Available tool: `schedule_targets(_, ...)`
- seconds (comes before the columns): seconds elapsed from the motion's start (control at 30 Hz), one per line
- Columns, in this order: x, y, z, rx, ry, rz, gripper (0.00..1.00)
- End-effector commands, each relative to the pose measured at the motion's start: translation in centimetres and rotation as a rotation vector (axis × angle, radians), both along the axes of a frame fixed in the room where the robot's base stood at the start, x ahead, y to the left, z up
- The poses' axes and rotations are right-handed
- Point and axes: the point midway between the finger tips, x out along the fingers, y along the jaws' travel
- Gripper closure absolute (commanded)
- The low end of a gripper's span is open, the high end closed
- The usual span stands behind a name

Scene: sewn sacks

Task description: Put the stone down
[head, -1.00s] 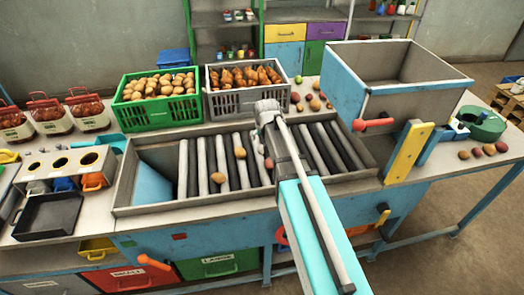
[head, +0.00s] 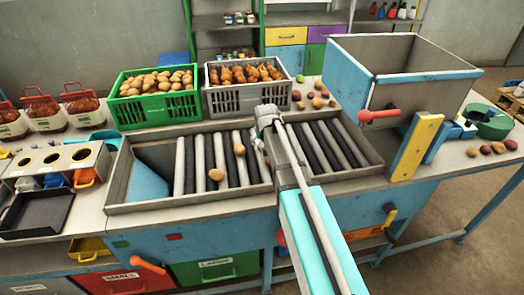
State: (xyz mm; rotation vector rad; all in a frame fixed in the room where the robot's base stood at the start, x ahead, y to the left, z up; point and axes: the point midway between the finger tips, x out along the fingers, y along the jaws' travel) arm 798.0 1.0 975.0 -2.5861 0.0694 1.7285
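My arm reaches from the bottom over a grey roller table (head: 125,180). Its grey wrist end is above the rollers; the fingertips of my gripper (head: 264,150) are hard to make out behind my own arm. I cannot tell whether they hold anything. No stone can be clearly identified. Two tan, potato-like lumps lie on the rollers left of my arm, an upper one (head: 239,149) and a lower one (head: 216,174).
A green crate of potatoes (head: 155,109) and a grey crate of brown roots (head: 250,98) stand behind the rollers. A blue-sided hopper (head: 425,92) stands right. Several loose lumps lie beside it.

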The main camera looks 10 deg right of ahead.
Motion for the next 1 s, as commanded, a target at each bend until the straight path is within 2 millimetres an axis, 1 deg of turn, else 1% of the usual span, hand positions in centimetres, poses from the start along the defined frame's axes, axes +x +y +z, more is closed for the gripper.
schedule_targets(0.07,0.1,0.0,-0.3,0.0,0.0,0.0,0.1)
schedule_targets(0.57,0.2,-0.1,-0.5,-0.001,0.0,-0.001,0.1)
schedule_targets(0.77,0.8,-0.1,-1.7,-0.001,0.0,-0.001,0.1)
schedule_targets(1.0,1.8,-0.1,-3.6,0.0,0.0,-0.002,0.1)
